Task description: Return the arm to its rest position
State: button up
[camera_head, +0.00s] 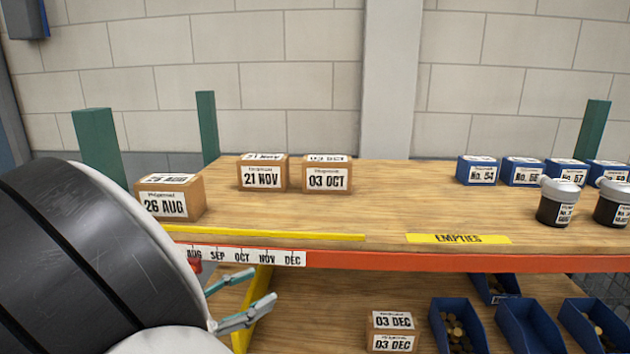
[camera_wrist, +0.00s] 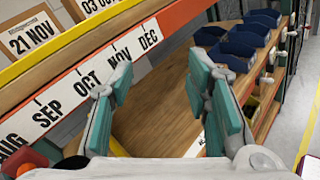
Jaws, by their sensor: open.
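My gripper (camera_head: 240,298) is in the lower left of the head view, in front of the shelf's orange front edge, next to the month strip. Its two teal-padded fingers are apart with nothing between them. The wrist view shows the same open gripper (camera_wrist: 165,95), with the lower shelf board behind the gap. My black and white arm link fills the lower left of the head view and hides part of the shelf's left end.
Below are a 03 DEC box (camera_head: 392,342) and open blue bins (camera_head: 527,328).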

jog(key=s+d+r+m+g+y, duration=0.2)
jog(key=d+m+g, duration=0.3)
jog(key=d, duration=0.6)
jog(key=s+d+r+m+g+y, duration=0.15)
jog(key=d+m+g, duration=0.3)
jog(key=d, duration=0.65)
jog(key=s+d+r+m+t+y, duration=0.1)
jog(key=s+d+r+m+y, duration=0.2)
jog(key=s+m, duration=0.3)
jog(key=s+d+r+m+t+y, duration=0.2)
jog(key=s+d+m+y, duration=0.3)
jog(key=s, duration=0.3)
jog(key=shift+s+r+m+y, duration=0.3)
jog(key=shift+r+m+y, duration=0.1)
jog(key=shift+m+y, duration=0.3)
